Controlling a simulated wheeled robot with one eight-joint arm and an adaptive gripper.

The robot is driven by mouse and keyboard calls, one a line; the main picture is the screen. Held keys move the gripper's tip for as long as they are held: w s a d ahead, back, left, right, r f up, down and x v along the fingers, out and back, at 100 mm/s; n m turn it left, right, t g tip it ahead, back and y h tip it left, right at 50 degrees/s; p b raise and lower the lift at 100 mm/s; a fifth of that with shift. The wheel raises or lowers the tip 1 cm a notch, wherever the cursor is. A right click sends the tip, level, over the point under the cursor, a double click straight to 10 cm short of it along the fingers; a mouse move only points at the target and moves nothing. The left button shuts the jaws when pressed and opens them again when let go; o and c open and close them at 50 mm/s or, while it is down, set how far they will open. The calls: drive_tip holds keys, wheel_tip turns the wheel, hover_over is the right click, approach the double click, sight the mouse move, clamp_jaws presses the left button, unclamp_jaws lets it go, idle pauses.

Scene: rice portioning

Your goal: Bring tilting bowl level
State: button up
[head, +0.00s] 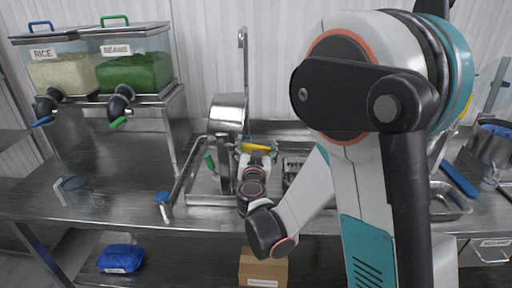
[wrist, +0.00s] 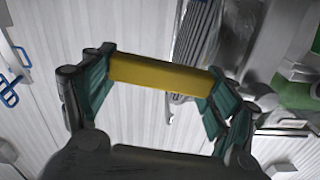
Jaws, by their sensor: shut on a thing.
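The metal bowl (head: 228,113) stands at the back of the steel table, left of my arm, on a dark upright stand. I cannot tell its exact tilt from here. My gripper (head: 257,148) is just right of and below the bowl. Its teal fingers are shut on a yellow bar, which lies nearly crosswise in the head view. In the wrist view the yellow bar (wrist: 162,74) spans between the fingers of my gripper (wrist: 155,90). How the bar joins the bowl is hidden.
A rice dispenser (head: 62,75) and a beans dispenser (head: 135,72) stand on a rack at the back left. A clear cup (head: 75,188) is on the table's left part. A metal tray (head: 447,200) lies right of my arm. A blue bundle (head: 121,258) sits on the lower shelf.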

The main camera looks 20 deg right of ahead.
drive_tip(key=shift+r+n+p, duration=0.45)
drive_tip(key=shift+r+n, duration=0.75)
drive_tip(key=r+n, duration=0.1)
drive_tip(key=n, duration=0.1)
drive_tip(key=a+r+n+p, duration=0.1)
drive_tip(key=r+n, duration=0.1)
drive_tip(key=w+a+r+n+p, duration=0.1)
drive_tip(key=r+n, duration=0.1)
drive_tip(key=shift+a+r, duration=0.25)
drive_tip(key=w+a+r+n, duration=0.3)
drive_tip(key=a+r+n, duration=0.1)
drive_tip(key=a+n, duration=0.5)
drive_tip(key=shift+n, duration=1.2)
drive_tip(key=shift+a, duration=0.15)
drive_tip(key=o, duration=1.5)
drive_tip(key=shift+f, duration=0.1)
drive_tip(key=shift+o, duration=0.2)
